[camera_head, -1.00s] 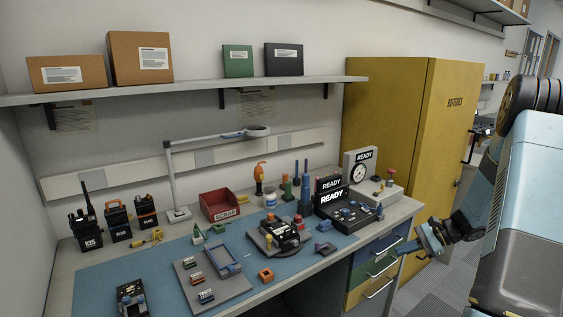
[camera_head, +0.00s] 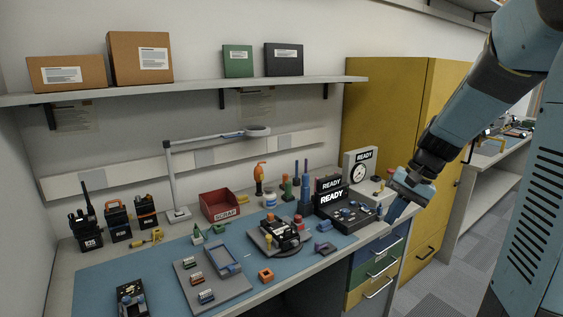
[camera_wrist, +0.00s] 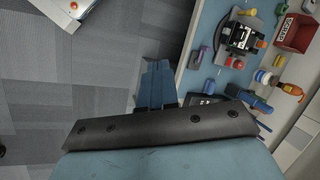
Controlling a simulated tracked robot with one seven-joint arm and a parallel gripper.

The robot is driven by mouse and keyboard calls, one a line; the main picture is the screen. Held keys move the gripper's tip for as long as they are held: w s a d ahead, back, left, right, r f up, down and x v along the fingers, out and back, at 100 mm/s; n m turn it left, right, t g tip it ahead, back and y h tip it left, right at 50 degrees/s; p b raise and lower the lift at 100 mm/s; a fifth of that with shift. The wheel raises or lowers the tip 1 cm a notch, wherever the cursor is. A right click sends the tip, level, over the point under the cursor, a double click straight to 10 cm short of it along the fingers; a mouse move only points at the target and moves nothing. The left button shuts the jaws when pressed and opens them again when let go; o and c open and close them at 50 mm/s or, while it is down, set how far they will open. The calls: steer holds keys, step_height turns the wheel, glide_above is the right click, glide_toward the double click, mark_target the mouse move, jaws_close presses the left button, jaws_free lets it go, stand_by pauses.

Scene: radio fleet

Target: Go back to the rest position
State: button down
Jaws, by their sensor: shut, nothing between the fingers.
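My gripper (camera_head: 395,210) is shut and empty at the right end of the workbench, in front of the yellow cabinet. It points down and hangs near the bench's right edge, close to the tester with the dial. In the wrist view my gripper (camera_wrist: 157,85) shows as blue fingers together over the gap between the grey floor and the bench edge. My upper arm comes down from the top right in the head view.
The workbench (camera_head: 110,262) carries a red scrap bin (camera_head: 219,205), radios, a turntable with a device and READY displays (camera_head: 331,196). A yellow cabinet (camera_head: 385,110) stands behind. Drawers (camera_head: 375,265) are under the bench's right end. Carpeted floor (camera_head: 450,285) is free to the right.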

steer(key=s+a+r+n+t+h, duration=0.1)
steer(key=s+r+n+t+h, duration=0.1)
steer(key=s+r, duration=0.3)
steer(key=s+a+r+n+t+h, duration=0.2)
steer(key=s+r, duration=0.3)
steer(key=s, duration=0.7)
steer(key=shift+a+n+t+h, duration=0.3)
steer(key=shift+n+t, duration=0.3)
steer(key=shift+n, duration=0.3)
